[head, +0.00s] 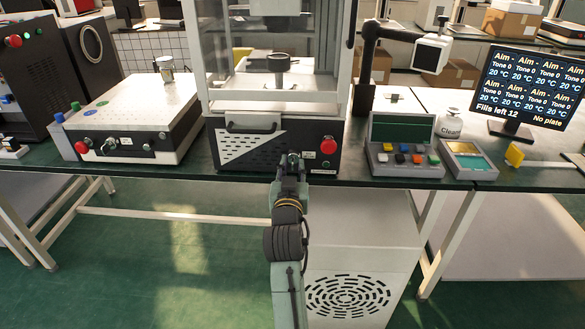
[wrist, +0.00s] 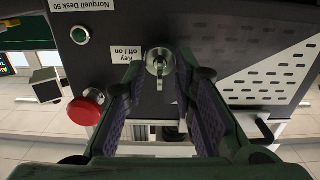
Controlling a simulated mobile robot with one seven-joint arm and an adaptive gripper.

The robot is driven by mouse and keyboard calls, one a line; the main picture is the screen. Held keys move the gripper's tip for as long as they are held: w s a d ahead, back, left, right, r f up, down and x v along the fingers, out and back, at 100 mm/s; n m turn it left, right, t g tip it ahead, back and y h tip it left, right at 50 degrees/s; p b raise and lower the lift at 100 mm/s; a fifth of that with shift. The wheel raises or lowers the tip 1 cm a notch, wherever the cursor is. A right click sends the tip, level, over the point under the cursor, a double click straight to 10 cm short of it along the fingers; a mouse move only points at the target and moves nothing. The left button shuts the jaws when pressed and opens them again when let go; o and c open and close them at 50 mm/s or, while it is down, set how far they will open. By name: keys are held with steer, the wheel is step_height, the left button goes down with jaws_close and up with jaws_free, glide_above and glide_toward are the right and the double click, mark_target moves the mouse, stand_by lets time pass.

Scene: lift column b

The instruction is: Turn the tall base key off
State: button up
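The tall base (head: 232,150) is a black and white front panel under a tall glass-sided machine in the head view. Its silver key (wrist: 160,63) sits in a round lock in the wrist view, which shows the panel upside down. The key's bow looks roughly vertical in that view. A white label reading "Key off / on" (wrist: 126,54) is beside it. I cannot tell which setting it is at. My gripper (wrist: 159,75) is open, with one finger on each side of the key and gaps visible. In the head view my gripper (head: 291,161) hides the key.
A red stop button (wrist: 85,107) and a green button (wrist: 80,35) are on the same panel. A handle (head: 251,126) is on its left part. A low white box (head: 135,105) stands left; a button panel (head: 402,160) and a monitor (head: 528,85) stand right.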

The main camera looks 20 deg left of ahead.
steer(key=shift+s, duration=0.1)
steer(key=v, duration=1.2)
